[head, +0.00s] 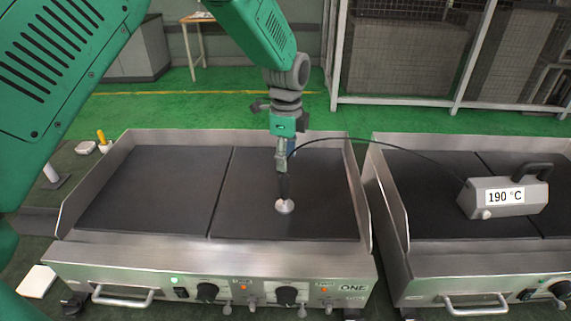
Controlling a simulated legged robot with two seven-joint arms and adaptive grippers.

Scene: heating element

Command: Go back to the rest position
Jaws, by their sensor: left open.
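My left gripper (284,150) hangs down over the right plate of the near griddle (151,194). It is open, but its fingers are small and hard to make out. A temperature probe with a dark stem and a pale round foot (284,206) is directly below the gripper, its foot at the dark plate. I cannot tell whether the fingers touch the probe. A black cable runs from the probe to a grey meter (504,197) reading 190 °C on the second griddle. My right gripper is not in view.
The second griddle (428,232) stands close on the right, with a narrow gap between. Raised steel walls edge both plates; knobs and handles line the fronts. A white square (37,281) and a yellow-handled item (102,140) lie left. A mesh fence (470,105) stands behind.

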